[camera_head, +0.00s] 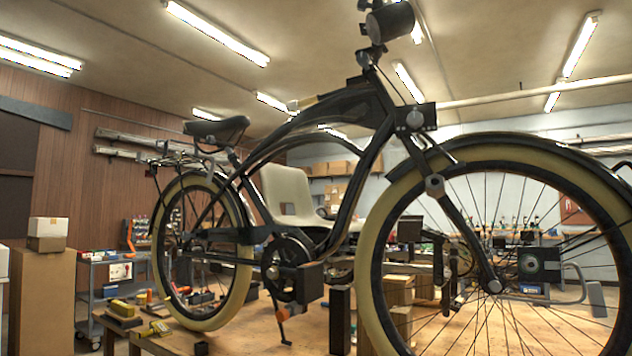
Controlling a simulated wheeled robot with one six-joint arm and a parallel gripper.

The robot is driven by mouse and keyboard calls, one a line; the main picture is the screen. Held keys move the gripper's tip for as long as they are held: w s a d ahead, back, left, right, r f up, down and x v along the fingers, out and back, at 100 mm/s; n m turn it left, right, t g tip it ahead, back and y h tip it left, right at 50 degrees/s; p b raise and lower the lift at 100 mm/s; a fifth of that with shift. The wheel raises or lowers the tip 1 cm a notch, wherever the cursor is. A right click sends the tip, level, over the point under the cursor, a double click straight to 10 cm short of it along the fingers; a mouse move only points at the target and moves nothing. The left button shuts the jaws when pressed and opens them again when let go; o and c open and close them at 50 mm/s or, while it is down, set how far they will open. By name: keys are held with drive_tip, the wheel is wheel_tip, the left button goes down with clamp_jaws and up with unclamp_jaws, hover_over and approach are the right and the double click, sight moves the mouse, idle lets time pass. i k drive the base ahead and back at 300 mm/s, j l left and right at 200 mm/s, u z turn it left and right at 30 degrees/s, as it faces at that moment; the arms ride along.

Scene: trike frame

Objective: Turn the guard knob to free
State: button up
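A black trike frame (350,108) with cream-tyred wheels stands across the view. A small round grey knob-like part (414,119) sits on a black block (429,116) at the front of the frame. Another grey round part (434,186) sits lower, on the fork beside the front wheel (375,255). I cannot tell which of these, if either, is the guard knob, and no knob setting can be read. My gripper is not in view.
The trike stands over a wooden work surface (255,335) with wooden blocks (398,290) near the front wheel. Small yellow and black items (124,308) lie at its left end. A cart (104,290) and cardboard boxes (42,290) stand at the left.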

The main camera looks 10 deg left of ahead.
sight(186, 236)
drive_tip(key=u, duration=1.3)
